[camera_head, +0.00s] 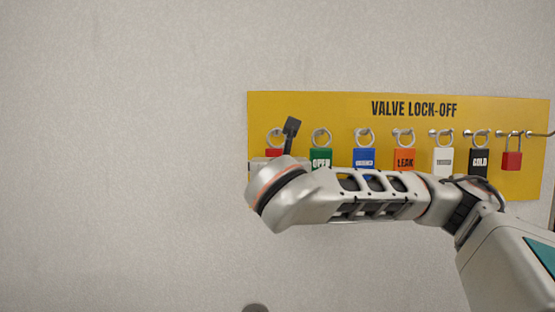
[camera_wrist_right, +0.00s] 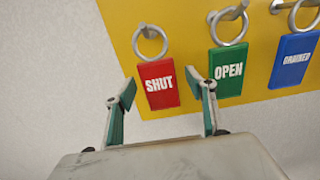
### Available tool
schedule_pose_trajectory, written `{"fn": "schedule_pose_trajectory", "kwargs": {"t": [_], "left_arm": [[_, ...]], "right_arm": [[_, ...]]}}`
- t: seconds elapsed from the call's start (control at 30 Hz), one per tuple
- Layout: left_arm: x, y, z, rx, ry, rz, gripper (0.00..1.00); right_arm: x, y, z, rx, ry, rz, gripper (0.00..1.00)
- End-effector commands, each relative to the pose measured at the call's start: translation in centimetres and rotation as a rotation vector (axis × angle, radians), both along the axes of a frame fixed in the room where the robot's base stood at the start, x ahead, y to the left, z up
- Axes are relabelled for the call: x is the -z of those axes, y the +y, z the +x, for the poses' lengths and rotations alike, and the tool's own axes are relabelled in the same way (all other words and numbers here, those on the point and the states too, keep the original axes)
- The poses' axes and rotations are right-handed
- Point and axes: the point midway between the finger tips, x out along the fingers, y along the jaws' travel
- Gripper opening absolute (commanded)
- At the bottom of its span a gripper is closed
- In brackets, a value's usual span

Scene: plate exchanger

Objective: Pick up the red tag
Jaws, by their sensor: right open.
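The red tag (camera_wrist_right: 160,84) reads SHUT and hangs by a metal ring (camera_wrist_right: 150,42) from the left end of the yellow board. In the head view only the top of the red tag (camera_head: 274,153) shows above my right arm. My right gripper (camera_wrist_right: 167,88) is open. In the right wrist view its fingers stand on the left and right sides of the red tag's lower part, with nothing held. In the head view the gripper is mostly hidden behind my wrist. My left gripper is not in view.
The yellow VALVE LOCK-OFF board (camera_head: 330,108) is on a pale wall. A green OPEN tag (camera_wrist_right: 229,71) hangs close to the right finger. Blue (camera_head: 363,160), orange (camera_head: 404,160), white (camera_head: 443,161) and black (camera_head: 479,161) tags and red padlocks (camera_head: 512,161) hang further right.

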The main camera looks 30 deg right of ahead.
Motion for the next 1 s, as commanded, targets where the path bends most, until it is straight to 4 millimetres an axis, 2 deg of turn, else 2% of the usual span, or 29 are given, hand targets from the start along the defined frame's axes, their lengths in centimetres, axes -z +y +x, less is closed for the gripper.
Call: {"fn": "schedule_pose_trajectory", "kwargs": {"t": [0.17,0.4,0.57,1.0], "left_arm": [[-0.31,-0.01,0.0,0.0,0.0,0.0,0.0],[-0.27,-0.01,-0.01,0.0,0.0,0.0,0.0],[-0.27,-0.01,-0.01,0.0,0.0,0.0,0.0],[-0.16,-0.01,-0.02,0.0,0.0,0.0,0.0]], "right_arm": [[-0.03,-0.55,0.81,0.0,0.0,-0.001,0.56],[0.03,-0.54,0.88,-0.001,0.0,-0.001,0.56],[0.02,-0.52,0.87,-0.001,0.0,-0.001,0.15],[-0.37,-0.49,0.86,-0.001,-0.002,-0.001,0.15]]}}
